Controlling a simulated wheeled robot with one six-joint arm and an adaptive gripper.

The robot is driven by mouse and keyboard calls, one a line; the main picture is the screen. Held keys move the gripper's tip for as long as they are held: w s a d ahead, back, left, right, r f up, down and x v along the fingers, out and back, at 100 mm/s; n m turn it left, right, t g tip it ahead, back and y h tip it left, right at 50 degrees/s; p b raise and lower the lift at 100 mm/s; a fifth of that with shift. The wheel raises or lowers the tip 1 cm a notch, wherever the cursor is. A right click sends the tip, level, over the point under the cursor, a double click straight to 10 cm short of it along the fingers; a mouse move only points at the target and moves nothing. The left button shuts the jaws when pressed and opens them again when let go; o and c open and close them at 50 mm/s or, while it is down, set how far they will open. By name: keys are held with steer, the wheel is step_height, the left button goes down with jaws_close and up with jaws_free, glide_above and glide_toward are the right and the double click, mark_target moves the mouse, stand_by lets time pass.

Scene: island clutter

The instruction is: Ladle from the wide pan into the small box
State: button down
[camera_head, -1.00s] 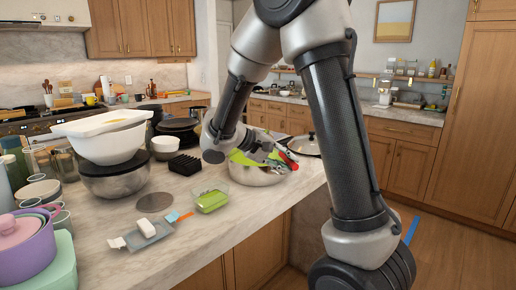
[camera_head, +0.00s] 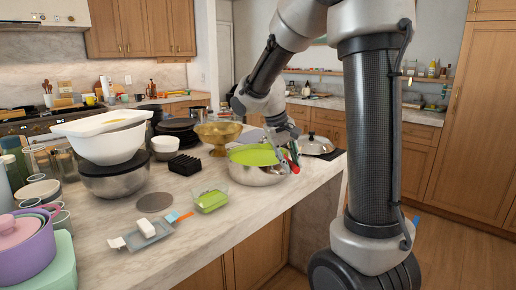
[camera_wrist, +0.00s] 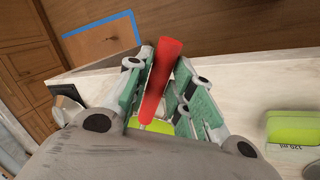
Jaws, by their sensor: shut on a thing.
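The wide steel pan (camera_head: 258,176) stands near the counter's right edge. A bright green shape (camera_head: 253,155) shows at its top; I cannot tell whether it is inside or behind. The small box (camera_head: 211,200), clear-walled with green in it, sits left of the pan and nearer me. My gripper (camera_head: 288,150) is over the pan's right side. In the wrist view my gripper (camera_wrist: 164,62) is shut on the red handle of the ladle (camera_wrist: 159,82), which slants between the fingers. The red handle also shows in the head view (camera_head: 294,165). The ladle's bowl is hidden.
A gold bowl (camera_head: 219,133) stands behind the pan, and a lid (camera_head: 318,145) lies to its right. A black rack (camera_head: 185,164), a dark disc (camera_head: 155,201) and a grey tray (camera_head: 146,233) lie to the left. Bare counter shows in front of the small box.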

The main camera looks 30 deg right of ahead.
stand_by(0.3)
steer(key=shift+d+f+y, duration=0.1)
steer(key=shift+d+y, duration=0.1)
steer(key=shift+y, duration=0.9)
steer(key=shift+a+f+t+y, duration=0.1)
steer(key=shift+t+y, duration=0.3)
steer(key=shift+y, duration=0.4)
steer(key=shift+a, duration=0.15)
steer(key=shift+w, duration=0.15)
